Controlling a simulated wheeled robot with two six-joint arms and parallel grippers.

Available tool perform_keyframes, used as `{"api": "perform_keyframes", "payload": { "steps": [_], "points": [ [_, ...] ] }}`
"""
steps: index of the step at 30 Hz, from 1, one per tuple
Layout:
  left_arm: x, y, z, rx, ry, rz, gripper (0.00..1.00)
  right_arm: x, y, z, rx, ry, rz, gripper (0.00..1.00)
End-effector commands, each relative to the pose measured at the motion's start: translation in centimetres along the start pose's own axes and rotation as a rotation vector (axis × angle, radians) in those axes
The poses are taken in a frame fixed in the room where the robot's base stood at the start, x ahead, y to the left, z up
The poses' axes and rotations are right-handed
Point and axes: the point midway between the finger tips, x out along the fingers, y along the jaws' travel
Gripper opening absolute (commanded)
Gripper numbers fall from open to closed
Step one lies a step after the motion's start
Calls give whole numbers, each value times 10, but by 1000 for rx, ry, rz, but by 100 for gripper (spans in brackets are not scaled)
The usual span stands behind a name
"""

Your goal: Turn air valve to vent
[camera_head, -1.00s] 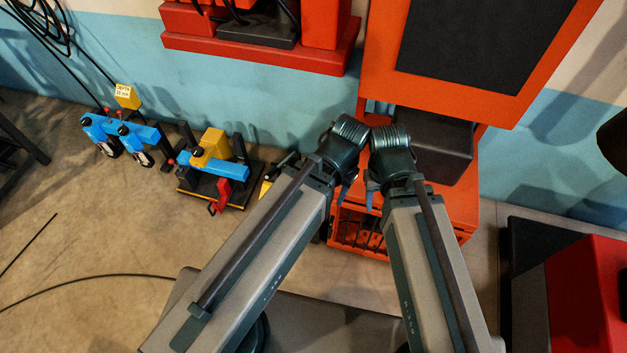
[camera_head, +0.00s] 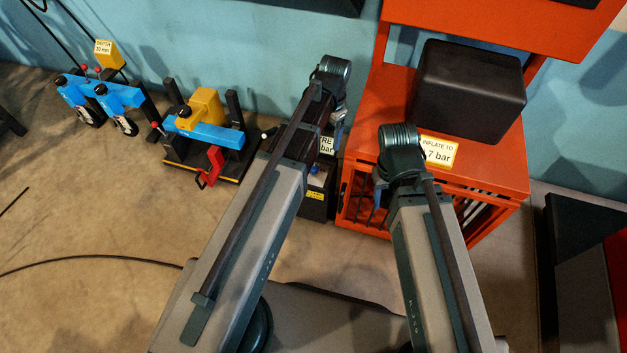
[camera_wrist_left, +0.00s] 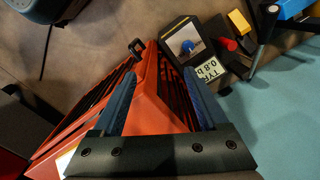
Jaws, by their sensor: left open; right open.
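A black box (camera_wrist_left: 184,32) with a round blue knob (camera_wrist_left: 188,46) on its face stands beyond my left fingertips in the left wrist view. A label (camera_wrist_left: 211,69) beside it reads partly "TYRE 0.8 bar", and a red part (camera_wrist_left: 228,44) sits next to it. I cannot tell which part is the air valve. In the head view my left arm covers much of this unit; part of its label (camera_head: 327,146) shows. My left gripper (camera_wrist_left: 160,76) is open and empty, above the orange cabinet, apart from the knob. My right gripper (camera_head: 379,192) is open in front of the cabinet, mostly hidden.
The orange cabinet (camera_head: 470,175) carries a black block (camera_head: 468,92) and an "inflate to 7 bar" label (camera_head: 438,151). Blue and yellow rigs (camera_head: 205,125) stand left along the wall. A black cable (camera_head: 90,262) lies on the open floor.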

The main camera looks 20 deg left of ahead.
Motion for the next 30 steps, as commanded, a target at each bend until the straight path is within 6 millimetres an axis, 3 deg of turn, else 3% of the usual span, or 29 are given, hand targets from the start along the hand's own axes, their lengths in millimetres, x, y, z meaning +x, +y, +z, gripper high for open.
{"api": "perform_keyframes", "payload": {
  "steps": [1,6,10,18,30],
  "points": [
    [38,-15,-10,11,4,3,76,38,-4,-2,-1,0,0,50],
    [89,-51,-22,62,17,11,76,88,-8,-5,-3,1,1,50],
    [115,-71,-28,91,24,14,76,114,-11,-7,-4,1,2,50],
    [134,-90,-31,120,32,16,76,133,-13,-8,-5,2,2,50],
    [143,-90,-32,122,32,16,76,142,-14,-8,-5,2,2,50]
  ]
}}
